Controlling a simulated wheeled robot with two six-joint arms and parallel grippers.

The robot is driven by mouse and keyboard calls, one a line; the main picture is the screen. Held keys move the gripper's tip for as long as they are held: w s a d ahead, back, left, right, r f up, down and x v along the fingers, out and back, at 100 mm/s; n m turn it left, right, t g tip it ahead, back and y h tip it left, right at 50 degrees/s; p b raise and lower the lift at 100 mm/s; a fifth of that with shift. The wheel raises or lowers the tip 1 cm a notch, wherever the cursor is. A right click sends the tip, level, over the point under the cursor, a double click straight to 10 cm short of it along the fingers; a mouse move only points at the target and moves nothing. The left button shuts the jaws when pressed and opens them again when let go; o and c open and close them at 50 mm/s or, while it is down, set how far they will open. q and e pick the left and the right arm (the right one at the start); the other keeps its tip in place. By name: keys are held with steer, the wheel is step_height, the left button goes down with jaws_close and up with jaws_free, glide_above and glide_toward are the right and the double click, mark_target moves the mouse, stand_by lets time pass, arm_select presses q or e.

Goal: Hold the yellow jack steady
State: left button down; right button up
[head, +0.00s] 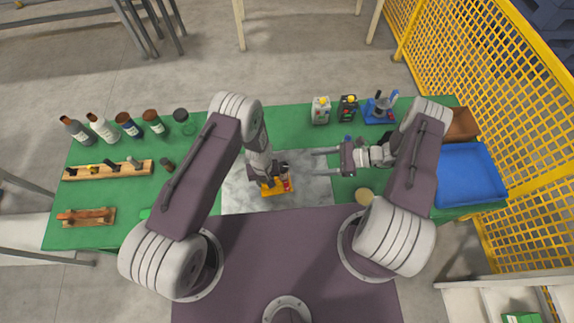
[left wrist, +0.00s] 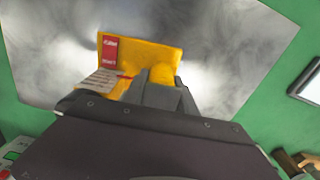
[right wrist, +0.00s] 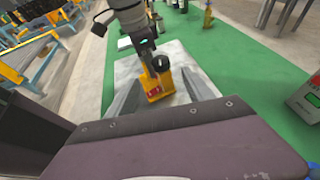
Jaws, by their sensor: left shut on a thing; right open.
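The yellow jack (head: 278,188) sits on the grey metal plate (head: 240,198) in the middle of the green table. It has a red label, and a dark upper part shows in the head view. My left gripper (head: 268,181) is shut on the jack from above; the jack also shows in the left wrist view (left wrist: 160,58), partly hidden by the fingers. In the right wrist view the jack (right wrist: 158,88) stands between the fingers in the picture, ahead of them. My right gripper (head: 322,163) is open and empty, to the right of the jack and apart from it.
Several bottles and jars (head: 103,127) stand at the back left, near a wooden tool rack (head: 120,171). Two small devices (head: 320,110) and a blue item (head: 379,109) stand at the back. A blue tray (head: 468,175) is at the right, beside a yellow mesh fence (head: 480,70).

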mark_target(283, 167)
steer(key=x, duration=1.2)
jaws_close()
steer(key=shift+s+a+m+t+h, duration=0.1)
steer(key=shift+m+t+h, duration=0.2)
steer(key=shift+m+t, duration=0.55)
steer(key=shift+s+m+t+h, duration=0.15)
steer(key=shift+m+t+h, duration=0.15)
steer(key=shift+m+t, duration=0.55)
